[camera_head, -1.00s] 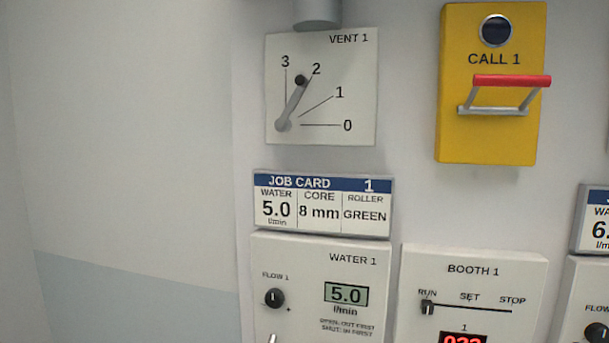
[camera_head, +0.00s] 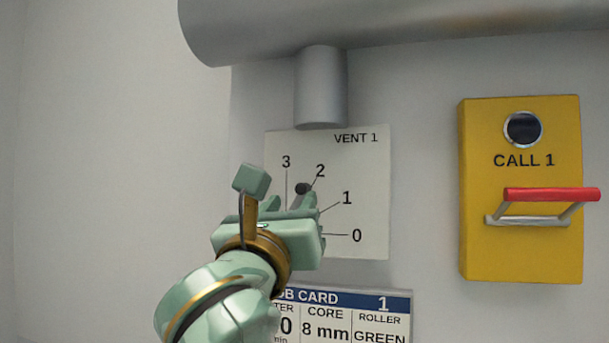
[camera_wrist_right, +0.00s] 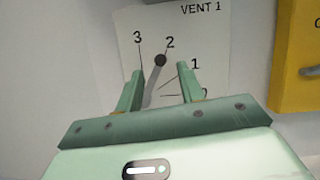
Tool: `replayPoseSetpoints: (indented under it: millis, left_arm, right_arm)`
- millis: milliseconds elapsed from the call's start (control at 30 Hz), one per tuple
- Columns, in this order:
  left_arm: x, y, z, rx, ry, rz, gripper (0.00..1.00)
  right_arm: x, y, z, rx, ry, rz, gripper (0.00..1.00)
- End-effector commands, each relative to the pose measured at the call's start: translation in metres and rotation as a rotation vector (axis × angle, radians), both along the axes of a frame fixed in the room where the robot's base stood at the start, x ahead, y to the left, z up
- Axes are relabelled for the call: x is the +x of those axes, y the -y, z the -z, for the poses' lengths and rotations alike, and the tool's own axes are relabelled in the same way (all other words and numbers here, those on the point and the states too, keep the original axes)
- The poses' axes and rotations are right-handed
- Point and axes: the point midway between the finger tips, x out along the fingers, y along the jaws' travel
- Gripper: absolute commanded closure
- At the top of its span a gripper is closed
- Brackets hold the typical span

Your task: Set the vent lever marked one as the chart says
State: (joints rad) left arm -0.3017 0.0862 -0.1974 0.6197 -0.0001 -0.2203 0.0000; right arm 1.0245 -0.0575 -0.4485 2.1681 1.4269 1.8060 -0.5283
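The VENT 1 panel (camera_head: 362,165) is a white plate with marks 0, 1, 2 and 3. Its lever, a grey bar with a black knob (camera_head: 302,188), points at mark 2. In the right wrist view the knob (camera_wrist_right: 160,60) shows just below the 2. My right gripper (camera_head: 295,203) is in front of the panel, with its fingers apart and pointing at it. In the wrist view the open fingers (camera_wrist_right: 161,72) frame the lever on both sides without visibly touching it. The lever's lower end is partly hidden by the gripper in the head view. My left gripper is not in view.
A yellow CALL 1 box (camera_head: 520,256) with a red-barred handle (camera_head: 552,194) juts out at right. A large grey pipe (camera_head: 400,25) runs above the panel. The job card 1 (camera_head: 345,300) is below, partly hidden by my arm. The wall at left is clear.

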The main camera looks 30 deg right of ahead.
Motion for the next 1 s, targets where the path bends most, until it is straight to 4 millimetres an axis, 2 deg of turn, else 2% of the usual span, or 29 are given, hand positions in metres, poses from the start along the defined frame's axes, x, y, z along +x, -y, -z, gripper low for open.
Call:
replayPoseSetpoints:
  millis: [100,333,500,767,867,900,1000]
  left_arm:
    - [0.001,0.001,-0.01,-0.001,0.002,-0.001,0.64]
    - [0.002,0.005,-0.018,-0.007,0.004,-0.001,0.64]
    - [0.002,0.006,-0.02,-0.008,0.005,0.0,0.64]
    - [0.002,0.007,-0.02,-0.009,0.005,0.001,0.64]
    - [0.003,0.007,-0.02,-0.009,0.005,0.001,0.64]
    - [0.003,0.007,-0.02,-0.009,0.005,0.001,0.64]
    - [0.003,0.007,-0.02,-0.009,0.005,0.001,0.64]
  right_arm:
    - [0.018,0.021,-0.015,-0.002,0.0,0.007,0.62]
    - [0.044,0.049,-0.029,-0.002,0.0,0.004,0.62]
    - [0.052,0.057,-0.032,0.0,0.0,0.003,0.62]
    - [0.053,0.057,-0.031,0.001,0.0,0.002,0.62]
    - [0.053,0.057,-0.031,0.0,0.001,0.002,0.87]
    - [0.053,0.057,-0.031,0.0,0.001,0.002,0.98]
    - [0.053,0.057,-0.031,0.0,-0.001,0.001,1.0]
